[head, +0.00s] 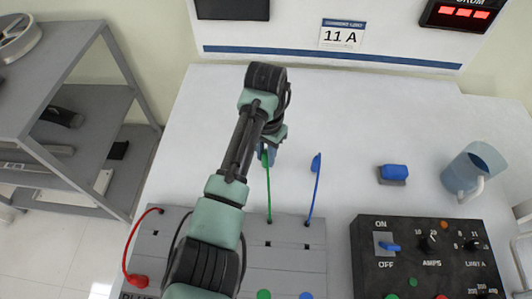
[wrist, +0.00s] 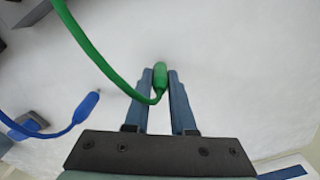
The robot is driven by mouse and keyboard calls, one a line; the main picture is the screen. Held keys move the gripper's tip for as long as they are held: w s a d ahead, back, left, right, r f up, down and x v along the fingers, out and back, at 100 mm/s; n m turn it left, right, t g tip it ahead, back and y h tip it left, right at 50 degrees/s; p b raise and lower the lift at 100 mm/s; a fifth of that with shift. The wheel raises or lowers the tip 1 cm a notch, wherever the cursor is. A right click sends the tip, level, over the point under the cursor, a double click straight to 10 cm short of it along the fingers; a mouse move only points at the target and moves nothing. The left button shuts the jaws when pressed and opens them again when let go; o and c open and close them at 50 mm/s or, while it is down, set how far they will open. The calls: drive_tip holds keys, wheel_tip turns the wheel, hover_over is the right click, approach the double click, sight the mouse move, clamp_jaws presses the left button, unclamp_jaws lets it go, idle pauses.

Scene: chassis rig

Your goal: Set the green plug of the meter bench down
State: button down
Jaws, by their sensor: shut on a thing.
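The green plug (wrist: 160,78) sits between the two blue fingertips of my gripper (wrist: 160,90) in the wrist view. My gripper is shut on it. A green cable (head: 268,195) runs from it to the grey meter bench panel (head: 288,258) in the head view. There my gripper (head: 267,156) is over the white table (head: 350,120), behind the panel, and my wrist mostly hides the plug. I cannot tell whether the plug touches the tabletop.
A blue plug (head: 316,163) on its cable is to the right of my gripper. A blue switch block (head: 394,173) and a blue jug (head: 470,172) stand farther right. A black supply box (head: 425,262) is at front right. Bare tabletop lies around the gripper.

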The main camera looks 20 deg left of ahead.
sight(266, 152)
drive_tip(key=c, duration=0.8)
unclamp_jaws()
drive_tip(key=shift+f, duration=0.15)
drive_tip(key=shift+o, duration=0.2)
wheel_tip(266, 152, up, 12)
drive_tip(key=p, duration=0.3)
drive_tip(key=shift+r+p, duration=0.2)
drive_tip(key=shift+p, duration=0.15)
